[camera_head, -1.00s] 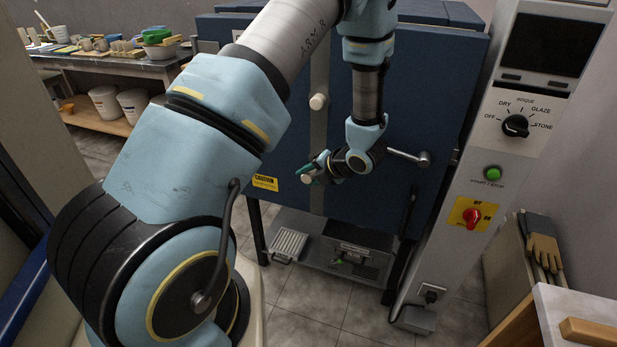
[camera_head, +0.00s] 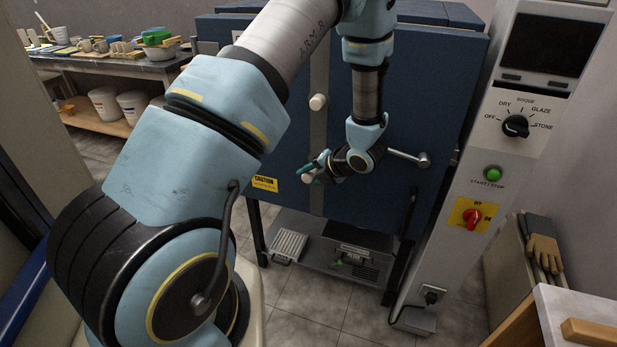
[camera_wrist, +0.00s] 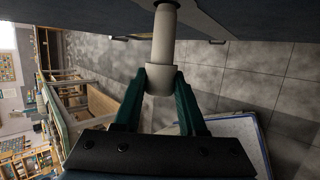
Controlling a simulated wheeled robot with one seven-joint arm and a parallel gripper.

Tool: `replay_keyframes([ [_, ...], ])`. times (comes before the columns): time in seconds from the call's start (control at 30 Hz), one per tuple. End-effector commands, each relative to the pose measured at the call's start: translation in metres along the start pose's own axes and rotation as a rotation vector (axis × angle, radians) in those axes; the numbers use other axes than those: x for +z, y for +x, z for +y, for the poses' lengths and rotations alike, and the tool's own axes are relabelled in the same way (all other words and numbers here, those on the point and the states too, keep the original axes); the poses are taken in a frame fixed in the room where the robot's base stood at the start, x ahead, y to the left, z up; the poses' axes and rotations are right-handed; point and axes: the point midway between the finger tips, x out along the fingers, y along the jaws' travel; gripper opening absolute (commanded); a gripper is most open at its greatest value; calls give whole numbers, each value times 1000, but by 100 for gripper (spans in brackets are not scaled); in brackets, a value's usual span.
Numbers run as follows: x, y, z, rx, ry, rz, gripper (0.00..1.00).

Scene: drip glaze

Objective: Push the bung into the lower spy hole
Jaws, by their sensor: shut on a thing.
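My gripper (camera_head: 313,174) is in front of the blue kiln door (camera_head: 350,110), low beside the pale vertical strip (camera_head: 318,140). Its green fingers are shut on the cream bung (camera_wrist: 165,45), gripping its thicker end in the wrist view. The narrower shaft runs from the fingers toward the strip (camera_wrist: 200,22) at the top of that view. Its far end meets or overlaps the strip there; I cannot tell how deep it sits. Another cream plug (camera_head: 317,102) sticks out of the strip higher up.
A metal door handle (camera_head: 408,157) juts out right of my gripper. The grey control column (camera_head: 500,150) stands at the right. A yellow caution label (camera_head: 265,183) is on the door at lower left. A shelf table (camera_head: 110,70) with pots is far left.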

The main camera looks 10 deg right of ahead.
Motion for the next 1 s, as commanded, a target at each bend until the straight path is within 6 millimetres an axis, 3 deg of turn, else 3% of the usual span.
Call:
replay_keyframes([
  [1.0, 19, 6, 0, 0, -1, 0, 0],
])
